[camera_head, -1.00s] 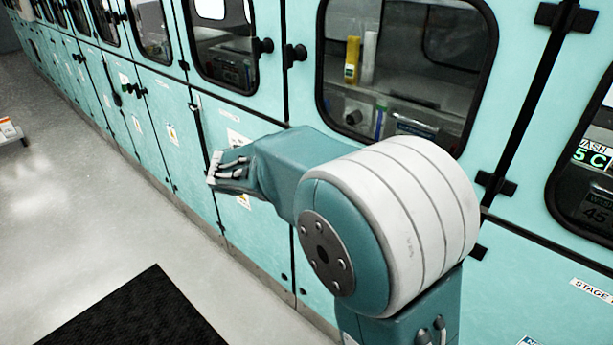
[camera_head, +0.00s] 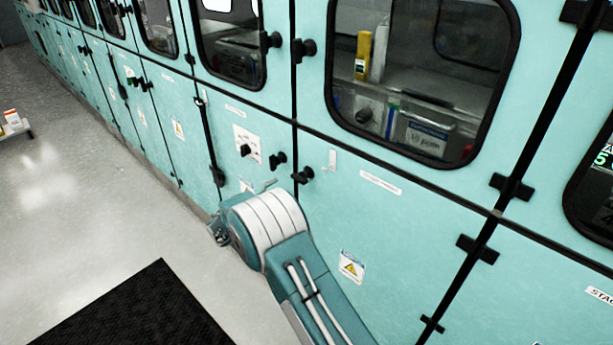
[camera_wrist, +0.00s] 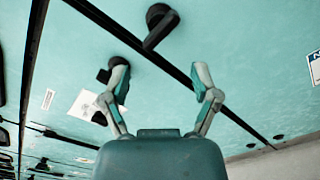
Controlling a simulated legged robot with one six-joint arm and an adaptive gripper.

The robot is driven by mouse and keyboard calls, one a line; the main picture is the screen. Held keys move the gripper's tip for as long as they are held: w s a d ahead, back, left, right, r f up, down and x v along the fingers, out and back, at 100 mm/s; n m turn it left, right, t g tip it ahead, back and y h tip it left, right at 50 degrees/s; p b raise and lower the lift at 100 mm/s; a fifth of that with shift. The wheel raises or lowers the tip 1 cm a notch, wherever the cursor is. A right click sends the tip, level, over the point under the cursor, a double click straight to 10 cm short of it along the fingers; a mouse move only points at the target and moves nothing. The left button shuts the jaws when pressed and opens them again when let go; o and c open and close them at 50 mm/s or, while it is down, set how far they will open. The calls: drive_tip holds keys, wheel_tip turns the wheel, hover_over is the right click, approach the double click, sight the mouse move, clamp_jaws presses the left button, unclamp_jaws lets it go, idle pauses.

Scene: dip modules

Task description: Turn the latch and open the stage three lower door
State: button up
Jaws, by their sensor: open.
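Black turn latches sit on both sides of the vertical seam between two lower teal doors: a left latch (camera_head: 277,160) and a right latch (camera_head: 303,174). The right lower door (camera_head: 400,240) is closed; I cannot read its label, so I cannot tell which is stage three. My gripper (camera_wrist: 161,72) is open and empty in the wrist view, fingers spread toward the door face. One latch (camera_wrist: 158,24) shows beyond the fingertips, apart from them. Another dark latch lies partly behind the left finger. In the head view my arm mostly hides the gripper.
Windowed upper doors stand above, with black knobs (camera_head: 303,48) at their seam. Black hinges (camera_head: 478,248) line the right edge. A dark mat (camera_head: 140,310) lies on the floor.

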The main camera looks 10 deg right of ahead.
sight(303, 176)
drive_tip(key=x, duration=1)
